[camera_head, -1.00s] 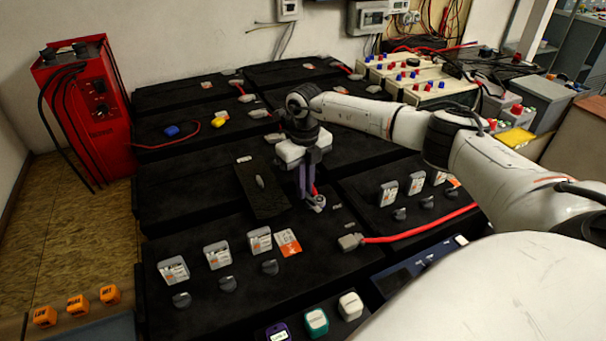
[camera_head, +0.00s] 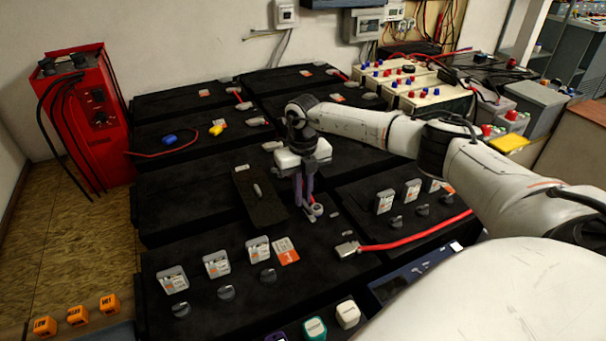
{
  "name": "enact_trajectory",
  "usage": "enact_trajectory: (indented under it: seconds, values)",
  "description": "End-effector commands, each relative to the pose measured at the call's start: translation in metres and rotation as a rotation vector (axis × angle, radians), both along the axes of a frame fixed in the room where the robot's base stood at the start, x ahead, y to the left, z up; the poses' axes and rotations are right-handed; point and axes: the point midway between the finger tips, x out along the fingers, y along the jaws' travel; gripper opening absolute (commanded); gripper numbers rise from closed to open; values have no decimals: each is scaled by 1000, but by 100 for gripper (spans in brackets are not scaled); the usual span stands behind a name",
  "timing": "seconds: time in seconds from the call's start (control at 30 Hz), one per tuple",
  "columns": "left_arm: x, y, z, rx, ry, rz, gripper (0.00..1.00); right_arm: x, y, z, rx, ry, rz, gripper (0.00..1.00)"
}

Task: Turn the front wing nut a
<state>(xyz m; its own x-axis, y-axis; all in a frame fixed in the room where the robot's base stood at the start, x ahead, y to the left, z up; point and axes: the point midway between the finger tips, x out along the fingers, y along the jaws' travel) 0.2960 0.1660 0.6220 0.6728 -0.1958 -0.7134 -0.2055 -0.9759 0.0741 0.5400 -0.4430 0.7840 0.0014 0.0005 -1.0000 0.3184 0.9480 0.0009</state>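My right gripper (camera_head: 305,207) points straight down over the black battery tops near the middle of the view. Its two narrow purple-grey fingers are close together, with their tips at a small grey metal terminal (camera_head: 316,210). The front wing nut is too small, and too covered by the fingers, to make out. I cannot tell whether the fingers are around it or just beside it, or whether they grip anything. My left gripper is not in view.
A dark plate (camera_head: 260,200) lies left of the gripper. Several upright white-and-orange tags (camera_head: 217,264) stand in front. A red cable with a grey lug (camera_head: 347,249) lies at right. A red charger (camera_head: 95,115) stands at far left, and cream boxes (camera_head: 430,95) stand behind my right arm.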

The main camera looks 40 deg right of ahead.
Motion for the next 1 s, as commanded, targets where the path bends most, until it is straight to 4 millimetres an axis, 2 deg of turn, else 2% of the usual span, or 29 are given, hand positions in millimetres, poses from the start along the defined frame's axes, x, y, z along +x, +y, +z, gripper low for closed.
enact_trajectory:
  seconds: [0.03,0.1,0.47,0.57,0.8,1.0]
  values:
    - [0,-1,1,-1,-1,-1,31,1,-1,1,0,-3,-1,20]
    - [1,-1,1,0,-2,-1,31,0,0,1,-1,-2,-1,28]
    - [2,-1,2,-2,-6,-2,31,0,-1,6,0,-1,1,28]
    - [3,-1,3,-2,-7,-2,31,1,-1,19,-1,-3,0,28]
    - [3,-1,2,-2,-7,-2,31,1,-1,68,0,-5,0,28]
    - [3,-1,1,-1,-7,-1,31,1,0,95,0,-2,0,28]
